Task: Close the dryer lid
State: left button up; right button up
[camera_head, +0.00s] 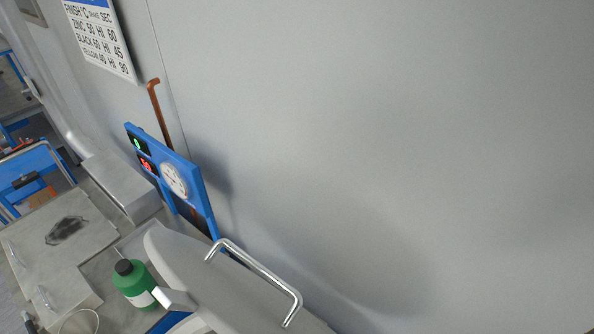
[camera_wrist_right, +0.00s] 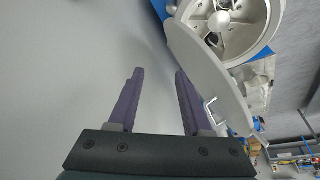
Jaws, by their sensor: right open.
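The dryer lid (camera_head: 205,275) is a light grey disc with a bent metal bar handle (camera_head: 258,268), at the bottom of the head view. In the right wrist view the lid (camera_wrist_right: 203,72) stands raised beside the round dryer drum (camera_wrist_right: 262,22), whose inside is exposed. The handle also shows there, at the lid's outer face (camera_wrist_right: 211,110). My right gripper (camera_wrist_right: 160,72) is open and empty, with its purple fingers apart. It is left of the lid and not touching it. Neither gripper shows in the head view.
A green bottle (camera_head: 134,284) with a black cap stands left of the lid. A blue control panel (camera_head: 174,182) with a round gauge and an orange-brown pipe (camera_head: 160,112) are by the wall. The plain grey wall (camera_head: 400,130) fills the right side.

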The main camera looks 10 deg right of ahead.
aim_at(230, 298)
jog(key=k+j+z, duration=0.15)
jog(key=k+j, duration=0.15)
jog(key=k+j+z, duration=0.15)
jog(key=k+j, duration=0.15)
jog(key=k, duration=0.15)
